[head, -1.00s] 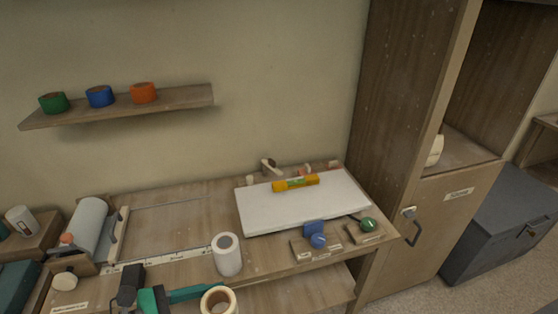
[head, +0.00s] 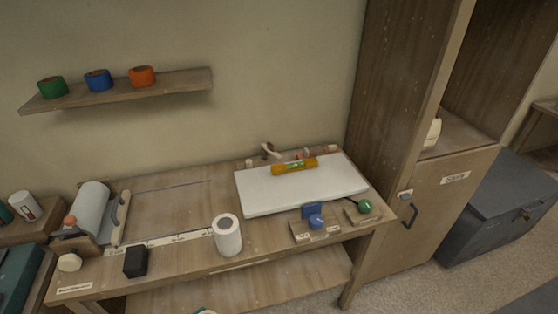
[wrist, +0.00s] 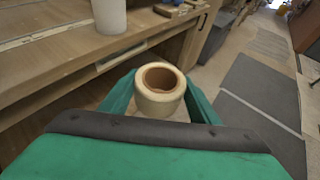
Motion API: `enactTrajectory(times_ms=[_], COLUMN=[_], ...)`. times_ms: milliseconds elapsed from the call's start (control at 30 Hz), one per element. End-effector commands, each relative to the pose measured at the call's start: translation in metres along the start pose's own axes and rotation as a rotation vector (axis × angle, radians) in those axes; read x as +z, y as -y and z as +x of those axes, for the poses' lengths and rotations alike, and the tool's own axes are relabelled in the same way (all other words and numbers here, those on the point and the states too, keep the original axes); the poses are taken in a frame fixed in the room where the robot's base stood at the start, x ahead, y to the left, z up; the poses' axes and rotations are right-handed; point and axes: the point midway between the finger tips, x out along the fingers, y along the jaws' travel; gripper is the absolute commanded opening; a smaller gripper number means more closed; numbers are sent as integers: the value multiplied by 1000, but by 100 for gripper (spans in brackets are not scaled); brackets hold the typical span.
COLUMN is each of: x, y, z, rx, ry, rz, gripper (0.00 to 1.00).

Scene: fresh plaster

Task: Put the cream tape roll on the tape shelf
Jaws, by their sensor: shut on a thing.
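The cream tape roll (wrist: 160,103) shows in the wrist view, upright with its brown core facing up. My gripper (wrist: 160,98) is shut on it, one teal finger on each side. The roll is held in front of the workbench, near its front edge. In the head view the roll is out of sight and only a sliver of teal shows at the bottom edge. The tape shelf (head: 170,87) is on the wall at upper left. It holds a green roll (head: 52,87), a blue roll (head: 98,80) and an orange roll (head: 142,76), with bare board to their right.
A white roll (head: 227,235) stands near the workbench (head: 170,215) front edge. A white board (head: 290,192) bears a yellow tool (head: 294,166). A black block (head: 136,262) and a paper roll (head: 90,212) are at left. A tall cabinet (head: 400,120) stands right.

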Motion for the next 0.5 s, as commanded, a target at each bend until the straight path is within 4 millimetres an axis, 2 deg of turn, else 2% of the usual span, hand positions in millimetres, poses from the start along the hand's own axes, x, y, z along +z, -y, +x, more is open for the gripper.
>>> enactTrajectory(times_ms=[100, 267, 500], x=[-35, -77, -137], y=[3, 13, 38], z=[1, 10, 32], rx=[67, 143, 251], ry=[1, 1, 1], rz=[-32, -63, -110], gripper=[33, 33, 33])
